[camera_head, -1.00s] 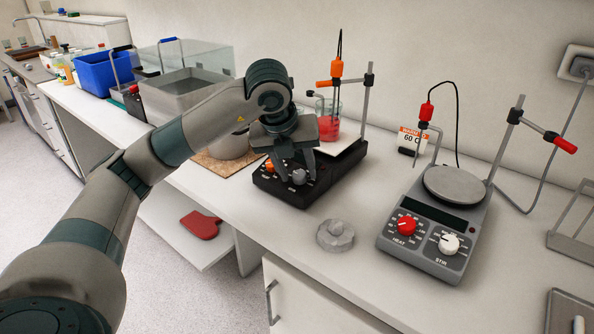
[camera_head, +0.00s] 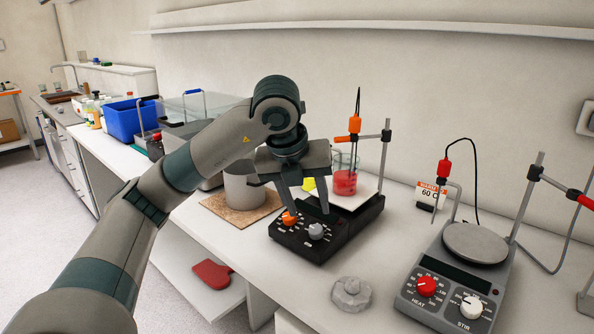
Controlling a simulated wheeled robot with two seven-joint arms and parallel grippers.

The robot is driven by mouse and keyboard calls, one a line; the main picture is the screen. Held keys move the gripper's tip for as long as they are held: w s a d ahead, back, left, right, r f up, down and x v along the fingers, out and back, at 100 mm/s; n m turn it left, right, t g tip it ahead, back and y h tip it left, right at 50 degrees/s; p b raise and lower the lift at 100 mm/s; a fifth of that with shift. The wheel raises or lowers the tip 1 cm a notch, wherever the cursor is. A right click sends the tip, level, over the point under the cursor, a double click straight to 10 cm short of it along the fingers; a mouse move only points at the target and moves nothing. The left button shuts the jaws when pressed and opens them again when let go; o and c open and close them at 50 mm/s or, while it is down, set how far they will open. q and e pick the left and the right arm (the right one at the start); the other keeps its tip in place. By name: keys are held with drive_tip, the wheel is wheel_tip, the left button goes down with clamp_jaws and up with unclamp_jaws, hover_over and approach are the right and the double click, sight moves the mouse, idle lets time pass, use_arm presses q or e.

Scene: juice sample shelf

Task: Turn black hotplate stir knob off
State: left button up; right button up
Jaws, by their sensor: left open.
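The black hotplate (camera_head: 352,222) stands on the bench, with an orange knob (camera_head: 289,218) and a grey knob (camera_head: 316,231) on its front panel. The grey one is on the right; its label and pointer are too small to read. A beaker of red liquid (camera_head: 345,181) stands on its white top plate. My left gripper (camera_head: 307,209) is open and points down over the panel. One finger is close to the orange knob, the other above and behind the grey knob. I cannot tell whether either finger touches. My right gripper is not in view.
A grey hotplate (camera_head: 455,282) with red and white knobs stands to the right. A grey lobed object (camera_head: 351,294) lies near the front edge. A grey container (camera_head: 244,187) stands on a brown board to the left. A stand rod (camera_head: 385,160) rises behind the black hotplate.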

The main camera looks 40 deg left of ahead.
use_arm(q)
drive_tip(key=p+v, duration=0.1)
drive_tip(key=v, duration=0.8)
drive_tip(key=shift+r, duration=0.3)
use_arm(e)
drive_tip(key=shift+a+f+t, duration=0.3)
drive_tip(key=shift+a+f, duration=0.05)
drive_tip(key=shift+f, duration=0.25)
